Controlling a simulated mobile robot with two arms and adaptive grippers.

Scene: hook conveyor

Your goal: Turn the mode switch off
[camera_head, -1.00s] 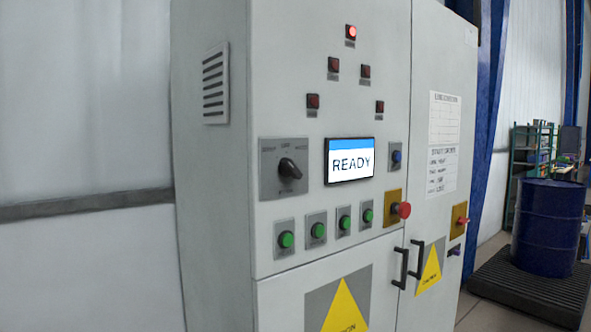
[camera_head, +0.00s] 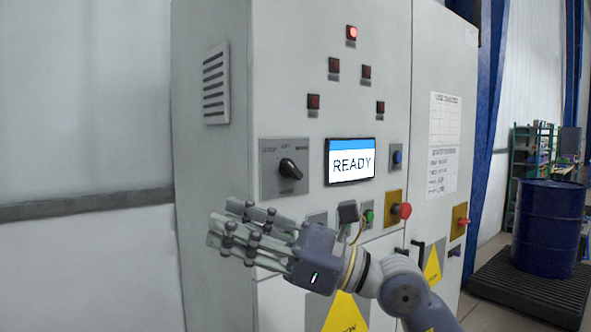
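The mode switch is a black rotary knob (camera_head: 290,169) on a grey square plate (camera_head: 270,183) on the cabinet front, left of the screen. Its pointer is tilted, with the low end toward the lower right; the plate's labels are too blurred to read. My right gripper (camera_head: 224,226) is in front of the cabinet, below and left of the knob in the picture. Its fingers are extended toward the left, open and empty, apart from the knob. It hides most of the green button row. My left gripper is not in view.
The cabinet (camera_head: 300,60) carries a screen reading READY (camera_head: 350,160), a red mushroom button (camera_head: 402,210), a blue button (camera_head: 397,157) and indicator lamps, the top one (camera_head: 351,33) lit red. A blue barrel (camera_head: 547,228) stands on a dark pallet at the right.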

